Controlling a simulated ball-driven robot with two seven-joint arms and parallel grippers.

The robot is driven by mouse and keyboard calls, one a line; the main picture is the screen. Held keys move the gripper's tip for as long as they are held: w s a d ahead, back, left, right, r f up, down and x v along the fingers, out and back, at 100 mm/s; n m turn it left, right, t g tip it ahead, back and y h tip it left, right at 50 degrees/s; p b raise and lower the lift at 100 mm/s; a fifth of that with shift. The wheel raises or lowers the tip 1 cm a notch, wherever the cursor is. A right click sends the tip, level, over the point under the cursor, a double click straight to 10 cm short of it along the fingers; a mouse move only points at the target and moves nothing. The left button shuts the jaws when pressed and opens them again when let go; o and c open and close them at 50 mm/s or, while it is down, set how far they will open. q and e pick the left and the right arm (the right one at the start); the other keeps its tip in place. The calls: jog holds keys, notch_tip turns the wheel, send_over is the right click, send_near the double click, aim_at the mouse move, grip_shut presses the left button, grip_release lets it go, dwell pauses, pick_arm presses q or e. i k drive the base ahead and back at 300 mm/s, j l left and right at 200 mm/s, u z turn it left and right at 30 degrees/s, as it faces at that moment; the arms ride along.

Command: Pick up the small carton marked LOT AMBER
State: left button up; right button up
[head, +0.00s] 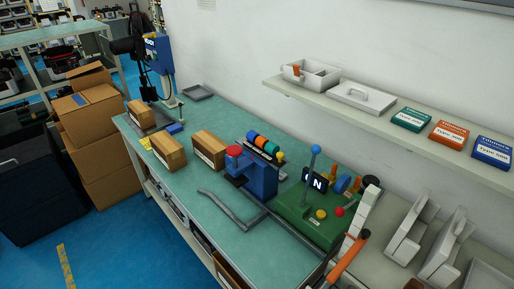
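Three small brown cartons stand on the green bench top (212,103) in the head view. One carton (140,113) is at the far left end on a dark grey plate. A second carton (168,152) is at the bench's front edge. A third carton (209,148) stands to its right, near a blue vise-like device. Pale labels show on the cartons, but the print is too small to read, so I cannot tell which is marked LOT AMBER. Neither of my grippers is in view.
The blue device (262,180) with a red knob and a green machine (315,215) with a lever stand right of the cartons. A bent grey rail (225,207) lies in front. A wall shelf (385,118) overhangs the right. Large boxes (95,125) are stacked left.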

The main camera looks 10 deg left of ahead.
aim_at(208, 147)
jog(key=i+j+z, duration=0.1)
jog(key=j+z, duration=0.15)
jog(key=z, duration=0.15)
jog(key=j+z, duration=0.35)
jog(key=i+j+z, duration=0.1)
jog(key=j+z, duration=0.15)
jog(key=z, duration=0.15)
jog(key=j+z, duration=0.35)
